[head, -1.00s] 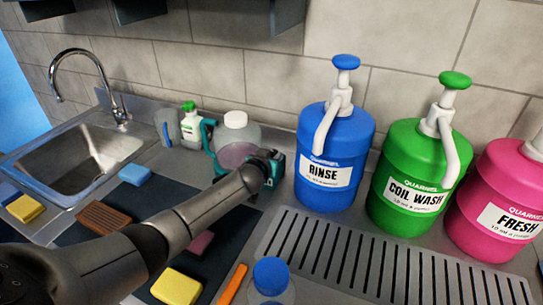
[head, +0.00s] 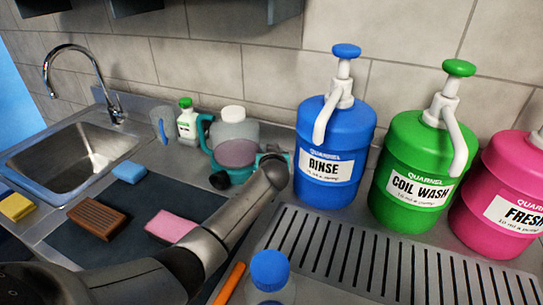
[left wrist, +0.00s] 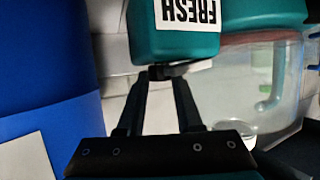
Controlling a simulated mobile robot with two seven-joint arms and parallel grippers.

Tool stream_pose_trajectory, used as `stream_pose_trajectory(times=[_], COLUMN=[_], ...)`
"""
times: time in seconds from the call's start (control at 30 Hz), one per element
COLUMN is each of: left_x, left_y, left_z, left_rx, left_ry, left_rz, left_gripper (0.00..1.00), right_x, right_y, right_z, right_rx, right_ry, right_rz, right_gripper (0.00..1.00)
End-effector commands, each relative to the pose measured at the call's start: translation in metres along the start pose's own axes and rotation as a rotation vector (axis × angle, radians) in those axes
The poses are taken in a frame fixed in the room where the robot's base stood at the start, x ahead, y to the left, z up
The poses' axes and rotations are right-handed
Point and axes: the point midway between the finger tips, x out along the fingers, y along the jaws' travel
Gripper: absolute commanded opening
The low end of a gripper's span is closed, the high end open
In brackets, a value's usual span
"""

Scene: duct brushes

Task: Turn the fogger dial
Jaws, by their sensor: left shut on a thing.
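The fogger (head: 236,150) stands on the counter behind my left arm, with a clear tank holding pinkish liquid, a white cap and a teal handle and base. My left gripper (head: 273,152) is at its right side in the head view, partly hidden behind my wrist. In the left wrist view, the fogger's teal housing (left wrist: 172,45) carries a label reading FRESH. A small dark dial (left wrist: 165,71) sits at its edge, and my left gripper (left wrist: 162,76) is shut on it. The dial is mostly hidden, so its setting cannot be read. My right gripper is not in view.
The blue RINSE jug (head: 333,135) stands close right of my left gripper. A green jug (head: 412,165) and pink jug (head: 502,195) stand farther right, behind a slotted drain (head: 395,255). A blue-capped bottle (head: 270,270) is in front. Sponges lie left.

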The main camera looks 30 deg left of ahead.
Motion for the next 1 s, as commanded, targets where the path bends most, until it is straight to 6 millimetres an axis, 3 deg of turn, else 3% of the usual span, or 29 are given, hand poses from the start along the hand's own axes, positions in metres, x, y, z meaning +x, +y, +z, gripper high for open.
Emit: stream_pose_trajectory(times=[0.23,0.27,0.5,0.8,1.0], left_x=[0.000,0.000,0.000,-0.001,-0.012], left_y=[0.000,0.000,0.000,0.000,0.000], left_z=[-0.001,-0.001,-0.001,0.000,0.000], left_rx=[-0.002,-0.002,-0.002,-0.001,-0.002], left_ry=[0.001,0.001,0.000,-0.001,-0.002], left_rz=[0.000,0.000,0.000,0.000,0.000], left_gripper=[0.00,0.35,0.62,0.65,0.65], right_x=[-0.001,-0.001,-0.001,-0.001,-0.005], right_y=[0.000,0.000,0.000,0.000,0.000], right_z=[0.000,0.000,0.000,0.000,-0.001], right_rx=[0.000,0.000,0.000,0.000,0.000], right_ry=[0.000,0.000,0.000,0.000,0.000], right_rz=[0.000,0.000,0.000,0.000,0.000], right_gripper=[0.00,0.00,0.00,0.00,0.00])
